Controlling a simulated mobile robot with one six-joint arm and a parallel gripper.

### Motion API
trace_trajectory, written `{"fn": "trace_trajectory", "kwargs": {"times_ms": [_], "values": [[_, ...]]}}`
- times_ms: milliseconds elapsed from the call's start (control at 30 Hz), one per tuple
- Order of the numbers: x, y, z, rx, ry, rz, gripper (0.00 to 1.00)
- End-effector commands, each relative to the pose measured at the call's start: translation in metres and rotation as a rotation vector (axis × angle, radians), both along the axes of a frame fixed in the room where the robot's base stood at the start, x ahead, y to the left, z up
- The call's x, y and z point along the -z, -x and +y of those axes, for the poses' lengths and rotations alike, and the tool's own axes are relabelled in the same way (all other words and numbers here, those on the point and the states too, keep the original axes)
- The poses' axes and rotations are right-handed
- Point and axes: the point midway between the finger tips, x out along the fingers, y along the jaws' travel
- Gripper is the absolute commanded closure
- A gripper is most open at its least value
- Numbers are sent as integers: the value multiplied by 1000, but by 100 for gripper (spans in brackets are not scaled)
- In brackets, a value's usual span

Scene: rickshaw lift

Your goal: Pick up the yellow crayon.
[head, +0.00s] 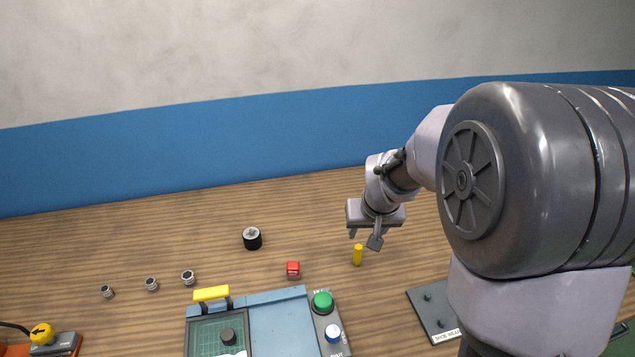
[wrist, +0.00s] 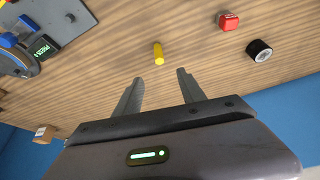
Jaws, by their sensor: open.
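The yellow crayon (head: 357,255) is on the wooden table, a little right of the middle in the head view. It also shows in the wrist view (wrist: 158,53), above the fingertips and roughly between their lines. My gripper (head: 363,238) is open and empty, close to the crayon in the head view. In the wrist view the two fingers of my gripper (wrist: 159,76) stand apart with bare table between them. The crayon appears beyond the fingertips and nothing touches it there. How high the fingers are above the table I cannot tell.
A red block (head: 293,270) and a black cylinder (head: 252,238) sit left of the crayon. A blue-grey machine (head: 280,325) with a yellow handle and green and blue buttons stands in front. A dark plate (head: 432,312) lies at right. Several metal nuts (head: 188,277) lie at left.

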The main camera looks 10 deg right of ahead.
Motion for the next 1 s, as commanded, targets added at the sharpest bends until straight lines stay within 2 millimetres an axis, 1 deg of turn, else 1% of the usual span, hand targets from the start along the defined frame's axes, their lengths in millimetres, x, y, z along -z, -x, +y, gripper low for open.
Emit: {"fn": "trace_trajectory", "kwargs": {"times_ms": [67,167,300,433,500,667,767,900,1000], "values": [[9,-5,-3,-5,5,6,53],[30,-12,-5,-7,7,7,53],[72,-27,-8,-6,5,8,53],[104,-41,-11,-7,6,7,53],[115,-45,-12,-6,6,7,53],[126,-51,-14,-6,6,5,53],[141,-54,-17,-4,5,6,53],[169,-63,-21,-6,6,7,53],[172,-66,-22,-6,6,4,53]]}}
